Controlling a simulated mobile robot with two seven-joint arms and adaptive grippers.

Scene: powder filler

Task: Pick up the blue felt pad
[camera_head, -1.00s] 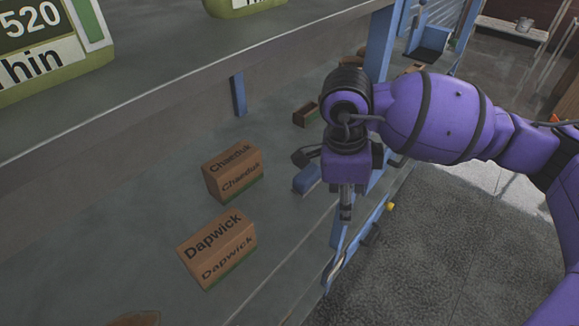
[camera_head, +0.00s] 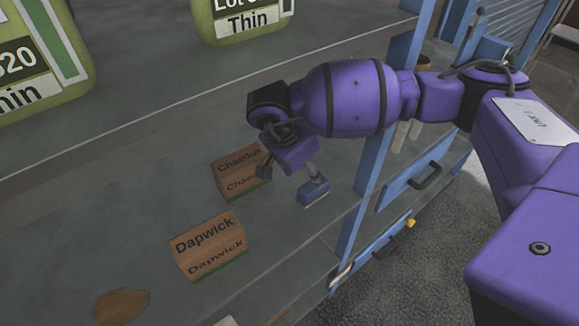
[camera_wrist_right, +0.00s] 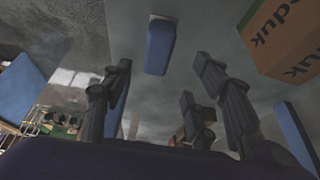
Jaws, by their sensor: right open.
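The blue felt pad (camera_head: 313,193) is a small blue block on the grey lower shelf, to the right of the Chaeduk box. In the right wrist view the pad (camera_wrist_right: 160,46) shows whole, beyond the fingers and roughly between them. My right gripper (camera_head: 290,178) is open and empty, with one finger near the Chaeduk box and the other in front of the pad's upper part. Whether that finger touches the pad I cannot tell. In the right wrist view the open fingers (camera_wrist_right: 165,85) stand apart. My left gripper is not in view.
The Chaeduk box (camera_head: 235,181) stands close left of the gripper, the Dapwick box (camera_head: 211,248) nearer. A brown oval thing (camera_head: 121,305) lies at the lower left. An upper shelf (camera_head: 200,95) bears green containers. A blue post (camera_head: 371,150) stands right of the pad.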

